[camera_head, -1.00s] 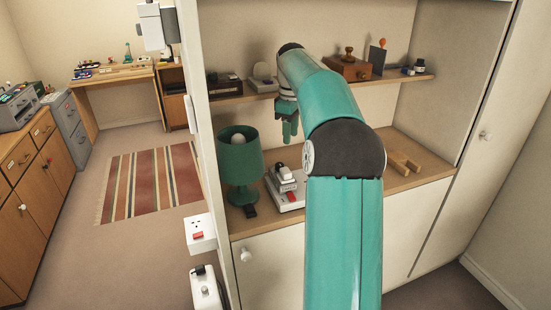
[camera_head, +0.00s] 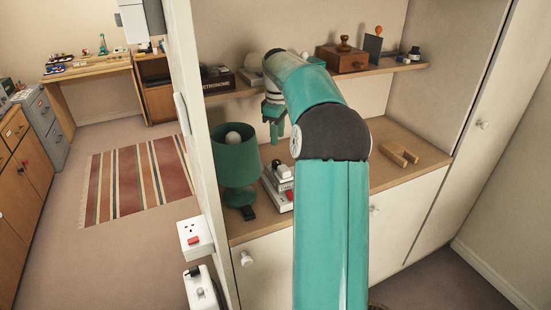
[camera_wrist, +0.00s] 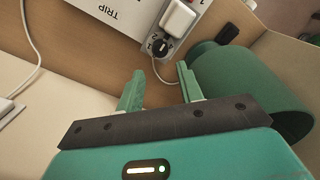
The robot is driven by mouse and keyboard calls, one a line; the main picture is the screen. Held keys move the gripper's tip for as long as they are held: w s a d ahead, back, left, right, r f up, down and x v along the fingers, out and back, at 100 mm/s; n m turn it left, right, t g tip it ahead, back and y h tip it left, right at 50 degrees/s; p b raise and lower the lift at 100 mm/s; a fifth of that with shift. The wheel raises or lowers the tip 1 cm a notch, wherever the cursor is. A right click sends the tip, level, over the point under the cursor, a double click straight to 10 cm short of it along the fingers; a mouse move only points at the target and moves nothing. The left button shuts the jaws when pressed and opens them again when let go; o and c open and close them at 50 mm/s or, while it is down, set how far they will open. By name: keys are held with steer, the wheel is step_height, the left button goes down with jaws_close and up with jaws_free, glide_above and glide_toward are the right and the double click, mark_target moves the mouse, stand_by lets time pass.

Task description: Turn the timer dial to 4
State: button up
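A small dark dial (camera_wrist: 160,46) with printed numbers beside it sits on a pale panel in the wrist view, next to a white plug (camera_wrist: 178,18). I cannot read where its pointer stands. A pale device (camera_head: 276,186) with a white block and a red part stands on the counter in the head view, partly behind my arm. My gripper (camera_head: 273,127) hangs above the counter near the lamp. In the wrist view my gripper (camera_wrist: 158,80) is open and empty, its fingers apart, with the dial beyond the fingertips and not touched.
A green lamp (camera_head: 238,160) stands close left of the device; its shade (camera_wrist: 245,85) fills the wrist view's right. A shelf (camera_head: 385,68) with a wooden box (camera_head: 342,60) runs above. A wooden piece (camera_head: 400,156) lies right on the counter (camera_head: 420,180). A white cable crosses the wrist view.

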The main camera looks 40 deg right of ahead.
mark_target(276, 161)
step_height(276, 161, down, 10)
steer(key=shift+w+r, duration=0.1)
steer(key=shift+r, duration=0.05)
steer(key=shift+w, duration=0.1)
steer(key=c, duration=0.7)
steer(key=shift+c, duration=0.2)
